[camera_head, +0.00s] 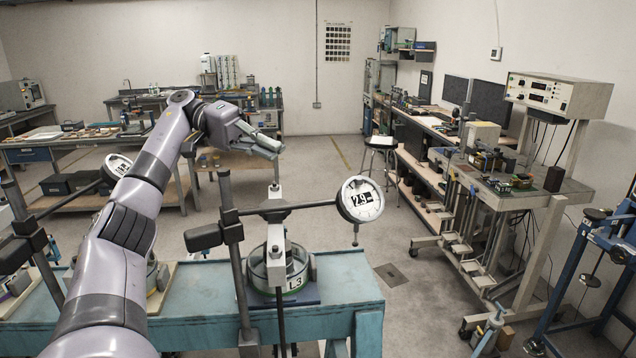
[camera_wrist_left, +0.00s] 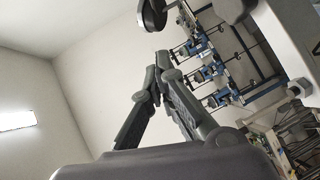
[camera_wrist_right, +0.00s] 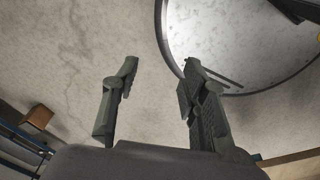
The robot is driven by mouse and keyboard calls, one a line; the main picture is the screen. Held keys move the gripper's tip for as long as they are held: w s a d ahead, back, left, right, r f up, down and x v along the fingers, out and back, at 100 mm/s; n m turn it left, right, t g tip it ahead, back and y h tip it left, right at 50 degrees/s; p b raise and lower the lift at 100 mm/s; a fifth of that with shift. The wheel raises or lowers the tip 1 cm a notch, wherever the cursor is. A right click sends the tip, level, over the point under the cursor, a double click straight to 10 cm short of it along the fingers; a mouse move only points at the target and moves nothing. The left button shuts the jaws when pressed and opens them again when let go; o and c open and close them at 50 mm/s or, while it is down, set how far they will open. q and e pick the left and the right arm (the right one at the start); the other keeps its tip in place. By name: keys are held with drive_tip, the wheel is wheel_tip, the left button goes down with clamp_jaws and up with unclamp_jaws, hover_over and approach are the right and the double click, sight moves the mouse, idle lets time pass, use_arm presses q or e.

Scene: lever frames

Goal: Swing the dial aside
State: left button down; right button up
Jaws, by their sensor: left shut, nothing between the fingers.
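A round white dial (camera_head: 360,200) marked 29 sits at the right end of a dark horizontal arm (camera_head: 300,208) on an upright post. It hangs beside the frame labelled L3 (camera_head: 293,283), over the teal table's right end. A second dial (camera_head: 118,165) is partly hidden behind my left arm. My left gripper (camera_head: 272,150) is above and left of the marked dial, apart from it; in its wrist view its fingertips (camera_wrist_left: 157,68) meet, with nothing between them. A dark round thing (camera_wrist_left: 152,14) shows beyond them, perhaps a dial. My right gripper (camera_wrist_right: 159,68) is open and empty, and outside the head view.
The teal table (camera_head: 345,290) carries the frames and posts. A stool (camera_head: 380,145) is behind. The floor (camera_head: 400,240) right of the dial is open.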

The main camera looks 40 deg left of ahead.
use_arm(q)
drive_tip(key=shift+s+d+f+b, duration=0.1)
drive_tip(key=shift+d+f+b, duration=0.05)
drive_tip(key=shift+d+b, duration=0.45)
drive_tip(key=shift+s+d+f+b, duration=0.1)
drive_tip(key=shift+d+b, duration=0.45)
drive_tip(key=shift+d, duration=0.05)
drive_tip(key=shift+w+d+f+b, duration=0.15)
drive_tip(key=shift+w+b, duration=0.05)
drive_tip(key=shift+b, duration=0.2)
drive_tip(key=d+f, duration=0.2)
drive_tip(key=d, duration=0.8)
drive_tip(key=shift+f, duration=0.2)
use_arm(e)
drive_tip(key=f, duration=0.1)
drive_tip(key=d+f, duration=0.1)
drive_tip(key=f, duration=0.1)
drive_tip(key=shift+s+d+f, duration=0.1)
drive_tip(key=shift+s+d, duration=0.1)
drive_tip(key=shift+s, duration=0.05)
